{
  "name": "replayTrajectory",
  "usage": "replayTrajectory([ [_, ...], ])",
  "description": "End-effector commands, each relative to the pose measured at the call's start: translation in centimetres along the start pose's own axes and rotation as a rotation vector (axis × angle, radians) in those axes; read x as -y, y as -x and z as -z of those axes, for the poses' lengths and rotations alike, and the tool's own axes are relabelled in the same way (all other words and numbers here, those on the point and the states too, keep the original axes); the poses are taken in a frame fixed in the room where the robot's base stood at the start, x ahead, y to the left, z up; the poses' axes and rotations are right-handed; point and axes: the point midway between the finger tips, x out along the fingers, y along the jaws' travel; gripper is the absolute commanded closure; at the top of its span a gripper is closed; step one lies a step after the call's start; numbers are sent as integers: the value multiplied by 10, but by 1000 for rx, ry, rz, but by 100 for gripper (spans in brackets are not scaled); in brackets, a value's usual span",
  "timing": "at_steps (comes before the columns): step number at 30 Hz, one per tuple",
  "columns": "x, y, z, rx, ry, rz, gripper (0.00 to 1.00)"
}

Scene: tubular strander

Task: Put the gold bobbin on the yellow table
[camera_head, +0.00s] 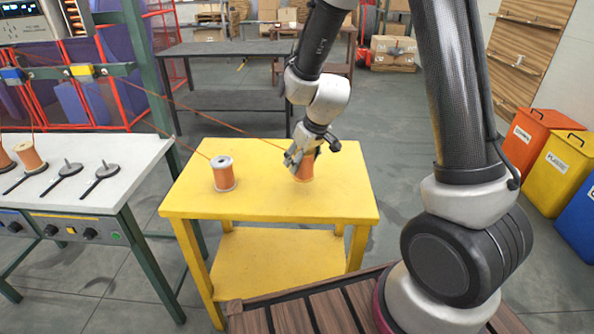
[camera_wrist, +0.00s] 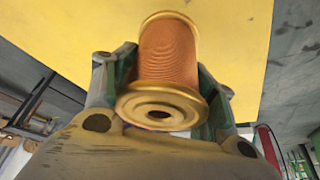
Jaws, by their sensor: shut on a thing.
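The gold bobbin (camera_wrist: 165,48) has gold flanges and copper-coloured wire. My gripper (camera_head: 302,160) is shut on it, with a finger on each side in the wrist view. In the head view the gold bobbin (camera_head: 305,171) is partly hidden by my gripper and is at the right part of the yellow table (camera_head: 265,203). It looks upright and at or very near the tabletop; I cannot tell whether its base touches. The yellow table top also fills much of the wrist view (camera_wrist: 230,30).
A silver-flanged bobbin (camera_head: 223,174) with copper wire stands on the table's left part. A white workbench (camera_head: 75,200) with spindles is at left. A dark table (camera_head: 225,48) stands behind. Coloured bins (camera_head: 560,170) are at right. The table's front is clear.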

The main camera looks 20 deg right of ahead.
Motion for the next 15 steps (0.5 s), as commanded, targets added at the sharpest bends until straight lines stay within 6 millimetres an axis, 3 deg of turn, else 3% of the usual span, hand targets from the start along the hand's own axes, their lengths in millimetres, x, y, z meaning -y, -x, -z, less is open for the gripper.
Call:
replayTrajectory([
  [9, -1, -34, -13, -1, -3, -1, 95],
  [15, -1, -40, -15, -3, 0, -3, 95],
])
